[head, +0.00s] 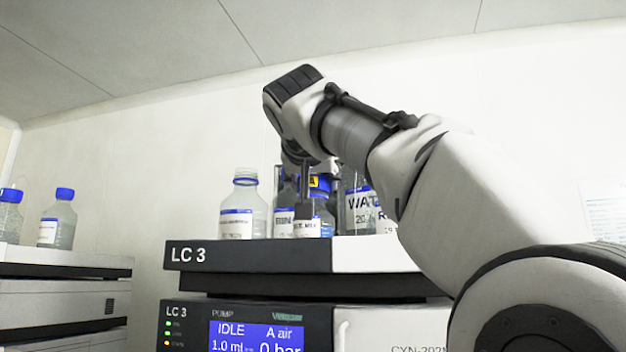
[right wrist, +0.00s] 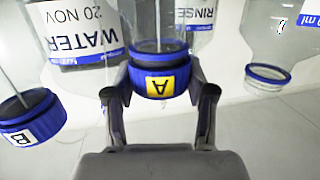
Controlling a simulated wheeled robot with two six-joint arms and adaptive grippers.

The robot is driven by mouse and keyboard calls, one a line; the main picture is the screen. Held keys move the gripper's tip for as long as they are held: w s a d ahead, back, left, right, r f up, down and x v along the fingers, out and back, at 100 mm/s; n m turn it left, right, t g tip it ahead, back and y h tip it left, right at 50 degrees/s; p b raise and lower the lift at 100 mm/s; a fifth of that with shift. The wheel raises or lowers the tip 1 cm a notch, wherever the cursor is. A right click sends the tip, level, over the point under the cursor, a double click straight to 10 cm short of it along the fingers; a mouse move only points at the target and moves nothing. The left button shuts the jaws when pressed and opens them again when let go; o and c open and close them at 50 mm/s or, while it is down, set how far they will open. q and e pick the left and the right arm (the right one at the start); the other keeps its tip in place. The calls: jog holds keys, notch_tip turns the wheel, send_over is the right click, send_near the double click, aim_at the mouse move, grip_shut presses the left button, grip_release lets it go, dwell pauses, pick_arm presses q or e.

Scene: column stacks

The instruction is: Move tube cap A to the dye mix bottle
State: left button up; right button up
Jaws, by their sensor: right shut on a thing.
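Tube cap A (right wrist: 160,84), blue with a yellow label, is between the fingers of my right gripper (right wrist: 160,94), which is shut on it. In the head view, cap A (head: 319,184) shows behind the dark fingers of my right gripper (head: 307,187). A clear bottle with a thin tube lies in line with the cap; I cannot tell whether the cap is seated on its neck. A front bottle label (head: 306,227) reads partly "MIX", its first word unclear. An uncapped bottle (head: 243,205) stands left of the gripper, label too small to read. My left gripper is out of view.
The bottles crowd together on the LC 3 unit (head: 300,256). The water bottle (right wrist: 85,40), the rinse bottle (right wrist: 195,15) and blue cap B (right wrist: 30,118) are close to the right gripper. Two blue-capped bottles stand on another stack at far left (head: 60,217).

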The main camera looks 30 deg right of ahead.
dwell(0.3)
jog(key=o, duration=1.1)
